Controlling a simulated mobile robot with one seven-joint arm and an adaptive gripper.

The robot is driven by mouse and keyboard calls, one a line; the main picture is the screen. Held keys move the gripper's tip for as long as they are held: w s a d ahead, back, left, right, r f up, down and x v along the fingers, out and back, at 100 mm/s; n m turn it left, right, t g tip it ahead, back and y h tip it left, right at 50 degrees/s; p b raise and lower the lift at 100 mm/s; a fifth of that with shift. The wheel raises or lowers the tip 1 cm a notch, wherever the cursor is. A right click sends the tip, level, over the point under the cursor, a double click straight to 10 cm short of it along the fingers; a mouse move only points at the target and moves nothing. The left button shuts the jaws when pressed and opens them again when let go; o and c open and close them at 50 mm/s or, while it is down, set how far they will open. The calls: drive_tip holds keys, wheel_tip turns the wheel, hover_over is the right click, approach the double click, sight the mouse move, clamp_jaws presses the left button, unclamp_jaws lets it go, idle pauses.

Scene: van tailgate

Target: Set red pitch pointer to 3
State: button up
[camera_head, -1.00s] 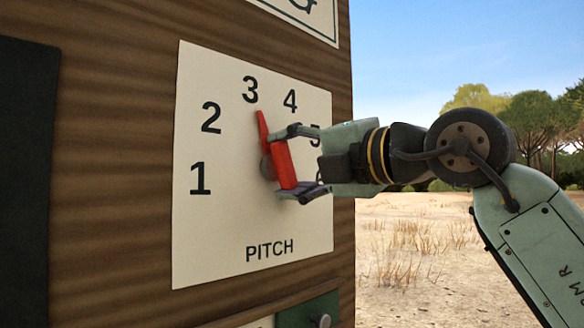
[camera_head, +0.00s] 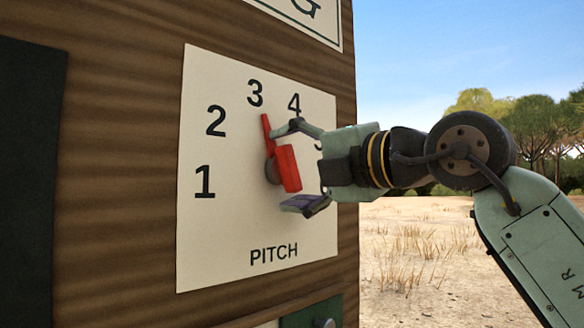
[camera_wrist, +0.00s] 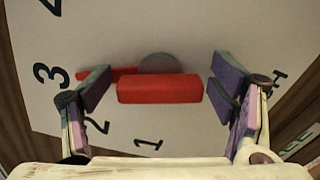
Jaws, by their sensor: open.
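The red pointer (camera_head: 286,168) is mounted on a grey hub on the white PITCH dial (camera_head: 230,240). Its thin tip points up at the number 3 (camera_head: 255,93). My gripper (camera_head: 290,167) is open around the pointer, one finger above near the tip side and one below. In the wrist view the red pointer (camera_wrist: 160,89) lies between my two spread fingers (camera_wrist: 160,92), with a gap visible on the right side. The left finger overlaps the pointer's thin tip in that view; I cannot tell whether it touches.
The dial is fixed to a brown wooden panel (camera_head: 110,150). A dark green panel (camera_head: 28,180) stands at the left. Another sign (camera_head: 310,15) is above, and a green piece with a knob (camera_head: 322,323) is below. Open air lies to the right of the panel.

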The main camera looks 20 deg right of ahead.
drive_tip(key=shift+s+d, duration=0.1)
drive_tip(key=shift+d, duration=0.05)
drive_tip(key=shift+s+d, duration=0.15)
drive_tip(key=shift+s, duration=0.1)
drive_tip(key=v, duration=1.1)
drive_tip(key=shift+s, duration=0.2)
